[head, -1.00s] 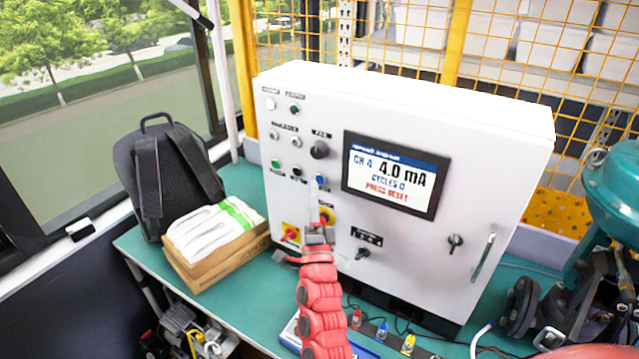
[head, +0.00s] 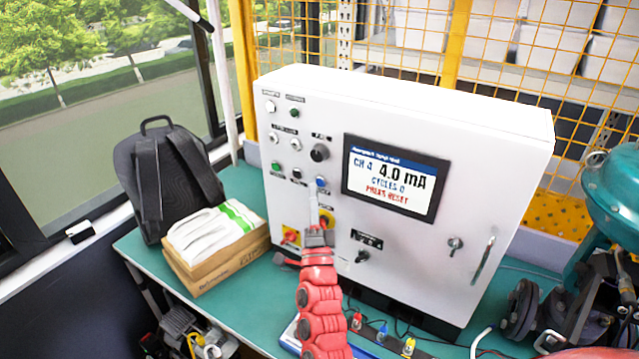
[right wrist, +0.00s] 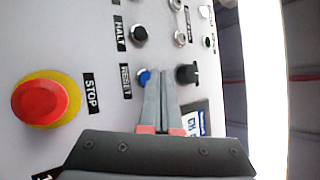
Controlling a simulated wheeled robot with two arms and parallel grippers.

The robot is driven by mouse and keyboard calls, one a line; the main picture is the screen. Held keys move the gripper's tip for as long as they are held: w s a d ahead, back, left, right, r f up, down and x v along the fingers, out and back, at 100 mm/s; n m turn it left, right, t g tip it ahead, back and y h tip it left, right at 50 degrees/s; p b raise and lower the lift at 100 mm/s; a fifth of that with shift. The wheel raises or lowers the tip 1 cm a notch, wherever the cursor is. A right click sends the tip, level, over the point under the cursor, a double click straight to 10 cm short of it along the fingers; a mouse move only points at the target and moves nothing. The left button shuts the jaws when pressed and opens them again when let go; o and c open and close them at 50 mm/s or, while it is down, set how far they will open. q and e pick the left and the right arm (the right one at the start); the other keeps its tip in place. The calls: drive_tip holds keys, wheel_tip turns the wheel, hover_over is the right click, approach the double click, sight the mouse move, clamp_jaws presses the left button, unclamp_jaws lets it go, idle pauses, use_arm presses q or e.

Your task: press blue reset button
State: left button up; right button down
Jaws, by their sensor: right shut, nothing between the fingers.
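The blue reset button (head: 321,182) is on the front of the white control cabinet (head: 470,200), beside the screen (head: 395,178). The screen reads "CH 4 4.0 mA", "CYCLES 0" and "PRESS RESET". My right gripper (head: 314,194) is shut and empty, its fingertips just below the button in the head view. In the right wrist view the blue button (right wrist: 144,77), labelled RESET, shows right beside the tips of the shut fingers (right wrist: 163,84), partly hidden by them. I cannot tell whether they touch it. My left gripper is not in view.
A red stop button (right wrist: 42,100) on a yellow ring and a black knob (right wrist: 187,73) are near the fingers. A green button (head: 276,167) is farther left. A cardboard box (head: 215,262) and a backpack (head: 165,180) are left of the cabinet on the green bench (head: 240,182).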

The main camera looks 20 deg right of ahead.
idle(0.9)
drive_tip(key=shift+w+d+b, duration=0.3)
drive_tip(key=shift+d+b, duration=0.05)
drive_tip(key=shift+b, duration=0.4)
drive_tip(key=shift+w+d+b, duration=0.2)
drive_tip(key=shift+d+b, duration=0.1)
drive_tip(key=shift+b, duration=0.2)
idle(0.4)
drive_tip(key=shift+s+a, duration=0.5)
drive_tip(key=shift+a, duration=0.15)
idle(0.3)
